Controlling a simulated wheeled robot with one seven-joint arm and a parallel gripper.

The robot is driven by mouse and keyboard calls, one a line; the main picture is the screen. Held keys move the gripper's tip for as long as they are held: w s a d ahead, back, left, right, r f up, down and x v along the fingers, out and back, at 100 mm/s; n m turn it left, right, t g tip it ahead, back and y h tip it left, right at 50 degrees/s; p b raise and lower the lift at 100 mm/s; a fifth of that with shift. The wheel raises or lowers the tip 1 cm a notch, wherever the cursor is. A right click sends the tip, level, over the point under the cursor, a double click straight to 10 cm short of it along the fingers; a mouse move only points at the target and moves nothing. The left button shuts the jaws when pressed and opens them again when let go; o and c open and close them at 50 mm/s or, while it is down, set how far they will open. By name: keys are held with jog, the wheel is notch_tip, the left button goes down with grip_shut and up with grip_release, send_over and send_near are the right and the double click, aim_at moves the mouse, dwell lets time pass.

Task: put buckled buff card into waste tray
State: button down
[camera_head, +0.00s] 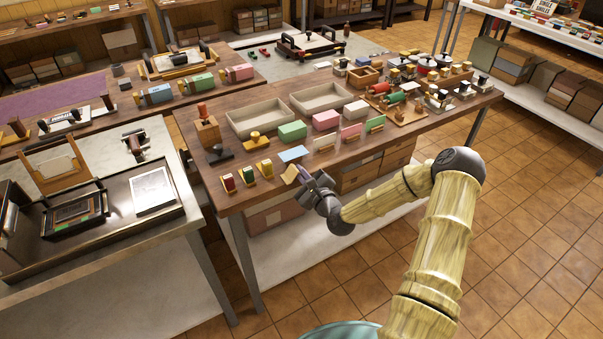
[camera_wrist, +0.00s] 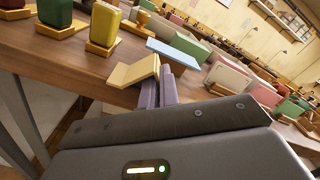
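The buckled buff card (camera_head: 290,174) shows at the tip of my gripper (camera_head: 306,181), near the front edge of the wooden bench. In the wrist view the buff card (camera_wrist: 133,71) is bent along a ridge, and the gripper's purple-grey fingers (camera_wrist: 159,85) are close together on its right end. The gripper looks shut on it; the exact contact is partly hidden. Two shallow beige trays stand farther back on the bench, a left tray (camera_head: 234,127) and a right tray (camera_head: 297,108). I cannot tell which is the waste tray. Both look empty.
A flat blue card (camera_head: 293,154) lies just behind the buff card. Red, green and yellow stamps on wooden bases (camera_head: 247,176) stand to the left. Green and pink blocks (camera_head: 293,131) and upright cards in holders (camera_head: 350,134) stand between my gripper and the trays.

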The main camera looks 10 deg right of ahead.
jog(key=c, duration=1.9)
grip_release()
jog(key=shift+c, duration=0.2)
jog(key=shift+r, duration=0.1)
jog(key=b+v, duration=0.1)
jog(key=v, duration=1.1)
